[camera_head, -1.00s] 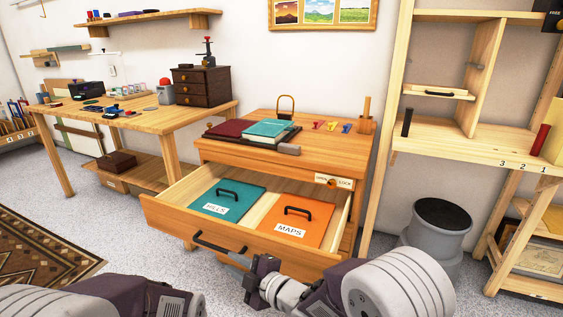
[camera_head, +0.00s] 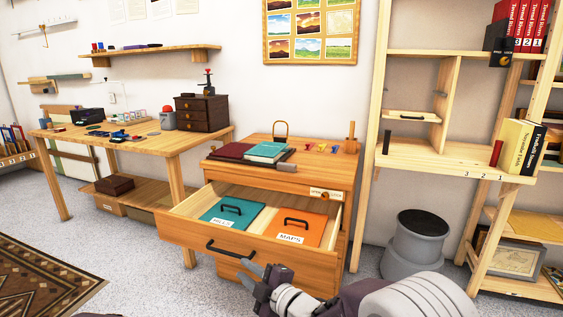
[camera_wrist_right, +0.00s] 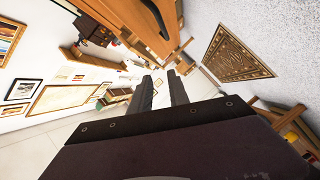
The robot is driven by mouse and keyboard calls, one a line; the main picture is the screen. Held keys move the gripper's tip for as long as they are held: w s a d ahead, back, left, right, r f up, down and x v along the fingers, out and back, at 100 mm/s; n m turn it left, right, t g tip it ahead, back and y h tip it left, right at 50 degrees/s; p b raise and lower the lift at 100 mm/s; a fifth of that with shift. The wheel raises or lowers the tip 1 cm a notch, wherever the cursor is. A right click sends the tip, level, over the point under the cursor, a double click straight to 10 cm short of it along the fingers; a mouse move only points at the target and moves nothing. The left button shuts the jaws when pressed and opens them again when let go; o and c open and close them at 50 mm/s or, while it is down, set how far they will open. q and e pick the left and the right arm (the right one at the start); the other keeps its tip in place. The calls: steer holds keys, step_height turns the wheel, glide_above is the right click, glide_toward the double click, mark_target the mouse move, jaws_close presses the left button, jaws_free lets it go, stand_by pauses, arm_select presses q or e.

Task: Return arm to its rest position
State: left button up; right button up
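My right gripper (camera_head: 262,272) is at the bottom centre of the head view, just right of the black handle (camera_head: 231,252) on the open drawer's front (camera_head: 200,245). In the right wrist view its two dark fingers (camera_wrist_right: 162,92) stand apart with nothing between them. The drawer handle also shows in the right wrist view (camera_wrist_right: 156,18), away from the fingers. The drawer holds a teal folder (camera_head: 230,214) labelled with a white tag and an orange folder (camera_head: 300,229) labelled MAPS. My left gripper is not in view.
The drawer juts out from a wooden cabinet (camera_head: 255,177) with books on top. A workbench (camera_head: 165,142) stands at left, and tall shelves (camera_head: 430,155) at right. A patterned rug (camera_head: 45,275) lies at lower left.

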steer(key=w+d+r+m+t+h+p, duration=0.25)
steer(key=d+m+h, duration=0.2)
steer(key=d, duration=0.65)
steer(key=s+d+f+m+g+h+p, duration=0.2)
steer(key=s+d+m+g+h, duration=0.15)
steer(key=d+m, duration=0.45)
steer(key=s+d+f+m+g+h, duration=0.1)
steer(key=s+d+f+m+g, duration=0.2)
steer(key=s, duration=0.4)
steer(key=s+d+f+m+g+h, duration=0.1)
steer(key=s+d+f+m+g, duration=0.2)
steer(key=s, duration=0.4)
steer(key=s+d+f+m+g+h, duration=0.1)
steer(key=s+f+m+g, duration=0.15)
steer(key=s+f, duration=0.35)
step_height(320, 180, up, 39)
steer(key=s+g+p, duration=0.1)
steer(key=p, duration=3.7)
steer(key=shift+d, duration=0.2)
